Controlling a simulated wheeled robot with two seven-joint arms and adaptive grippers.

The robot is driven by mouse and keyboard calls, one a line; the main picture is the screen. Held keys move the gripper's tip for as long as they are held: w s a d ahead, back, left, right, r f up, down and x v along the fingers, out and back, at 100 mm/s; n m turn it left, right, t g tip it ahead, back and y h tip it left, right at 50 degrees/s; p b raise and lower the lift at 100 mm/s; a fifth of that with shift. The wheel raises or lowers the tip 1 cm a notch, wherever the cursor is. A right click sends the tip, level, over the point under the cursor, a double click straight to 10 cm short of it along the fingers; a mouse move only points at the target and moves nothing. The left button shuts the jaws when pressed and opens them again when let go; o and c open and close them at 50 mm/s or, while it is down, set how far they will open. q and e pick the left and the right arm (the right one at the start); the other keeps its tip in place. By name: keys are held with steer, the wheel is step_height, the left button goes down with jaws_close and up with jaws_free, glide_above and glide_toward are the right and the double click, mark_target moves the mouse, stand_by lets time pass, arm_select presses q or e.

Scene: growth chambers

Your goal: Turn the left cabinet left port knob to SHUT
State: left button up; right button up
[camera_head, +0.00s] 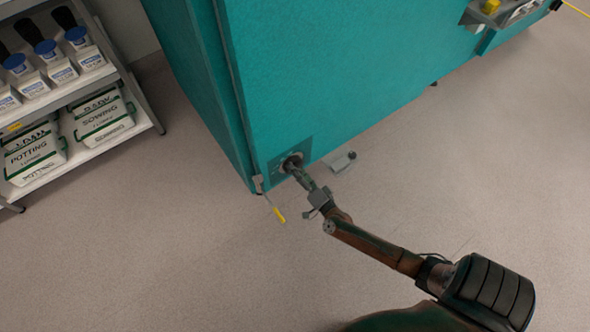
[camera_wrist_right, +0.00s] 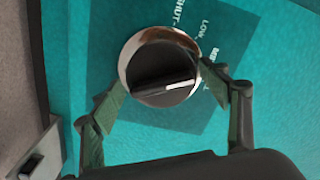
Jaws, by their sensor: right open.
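The port knob (camera_wrist_right: 158,68) is a round dark knob with a silver rim and a raised grip bar, on a darker label plate (camera_wrist_right: 226,22) low on the teal cabinet (camera_head: 320,70). Its white pointer line points right in the wrist view, away from the SHUT mark near the plate's top. A finger partly covers the label by the pointer. My right gripper (camera_wrist_right: 161,78) is open, with green-padded fingers on either side of the knob; whether they touch it I cannot tell. In the head view my right gripper (camera_head: 296,168) reaches the plate and hides most of the knob. My left gripper is not in view.
A small yellow-tipped lever (camera_head: 278,212) hangs at the cabinet's lower corner, left of my gripper. A small grey pedal-like part (camera_head: 343,162) sits low to the right. The floor around is clear.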

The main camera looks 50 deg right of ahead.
steer(key=shift+w, duration=0.15)
steer(key=shift+c, duration=0.6)
steer(key=c, duration=0.8)
